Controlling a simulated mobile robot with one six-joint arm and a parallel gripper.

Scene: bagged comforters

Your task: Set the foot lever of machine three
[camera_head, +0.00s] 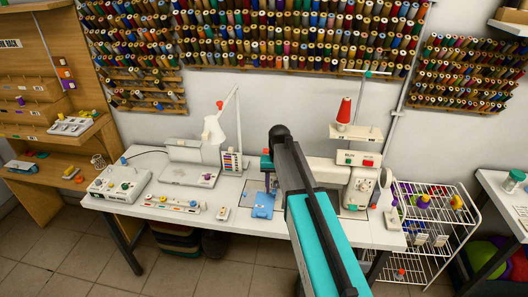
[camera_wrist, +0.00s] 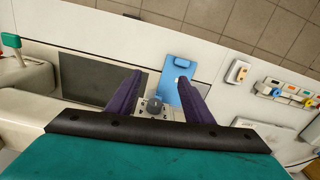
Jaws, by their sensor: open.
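My gripper (camera_wrist: 159,78) is open in the wrist view, its two purple fingers apart and pointing at the table. I cannot tell whether this is the foot lever, and nothing appears held. In the head view a white sewing machine (camera_head: 362,185) with red and green buttons stands right of my arm, partly hidden by it. Another white machine (camera_head: 188,160) stands to the left. I cannot read which is machine three.
A blue board (camera_head: 262,205) lies on the white table (camera_head: 235,222) near its front edge. A lamp (camera_head: 214,130), a control box (camera_head: 119,183) and a strip of coloured knobs (camera_head: 174,203) stand left. A wire rack (camera_head: 430,215) stands right. Thread spools cover the wall.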

